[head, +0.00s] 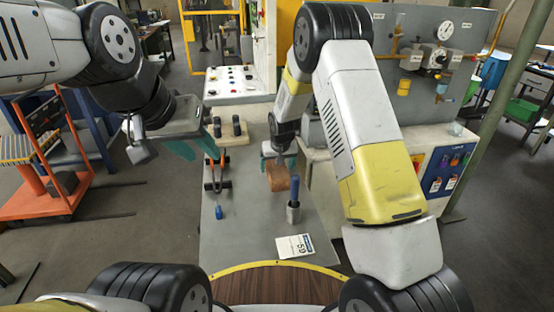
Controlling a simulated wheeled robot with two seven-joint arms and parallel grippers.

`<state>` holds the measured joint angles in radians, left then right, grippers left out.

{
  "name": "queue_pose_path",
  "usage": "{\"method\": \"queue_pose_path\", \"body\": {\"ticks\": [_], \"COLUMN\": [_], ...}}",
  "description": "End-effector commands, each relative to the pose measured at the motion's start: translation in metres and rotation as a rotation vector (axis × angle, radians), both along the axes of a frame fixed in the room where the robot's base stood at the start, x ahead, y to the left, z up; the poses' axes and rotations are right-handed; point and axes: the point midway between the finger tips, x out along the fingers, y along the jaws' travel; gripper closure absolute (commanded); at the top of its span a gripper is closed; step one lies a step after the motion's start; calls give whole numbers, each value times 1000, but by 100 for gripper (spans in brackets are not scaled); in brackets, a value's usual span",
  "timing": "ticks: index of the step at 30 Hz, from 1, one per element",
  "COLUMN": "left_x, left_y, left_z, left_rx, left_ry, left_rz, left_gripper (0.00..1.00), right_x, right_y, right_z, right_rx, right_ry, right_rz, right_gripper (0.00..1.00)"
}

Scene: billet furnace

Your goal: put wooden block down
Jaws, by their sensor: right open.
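The wooden block (279,178) is orange-brown and shows at the middle of the grey table (240,235). My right gripper (279,160) is open right at the block, with its teal fingers at the block's far, upper end. I cannot tell whether the fingers touch it, and the block's underside is hidden. My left gripper (196,150) is apart from the block, to the left near the table's left edge. Its two teal fingers are spread and nothing shows between them.
A blue-handled tool stands in a grey holder (293,212) right of the block. A white card (295,246) lies nearer. A wooden stand with black pegs (232,134), orange-handled tongs (213,172) and a blue screwdriver (219,211) are left. The table's front middle is clear.

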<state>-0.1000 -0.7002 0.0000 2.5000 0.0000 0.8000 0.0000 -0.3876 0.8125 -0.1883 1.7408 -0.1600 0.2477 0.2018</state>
Motion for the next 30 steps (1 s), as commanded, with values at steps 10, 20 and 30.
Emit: {"method": "queue_pose_path", "body": {"ticks": [10, 20, 30], "left_x": [0, 0, 0], "left_y": [0, 0, 0], "left_z": [0, 0, 0], "left_rx": [0, 0, 0], "left_ry": [0, 0, 0], "left_rz": [0, 0, 0], "left_gripper": [64, 64, 64], "right_x": [-27, -45, -149], "right_y": [-6, -19, -86], "right_z": [69, 112, 241], "right_rx": [1, 19, 130], "right_ry": [-2, -5, -39], "right_rz": [-1, -16, -81], "right_gripper": [15, 15, 15]}}
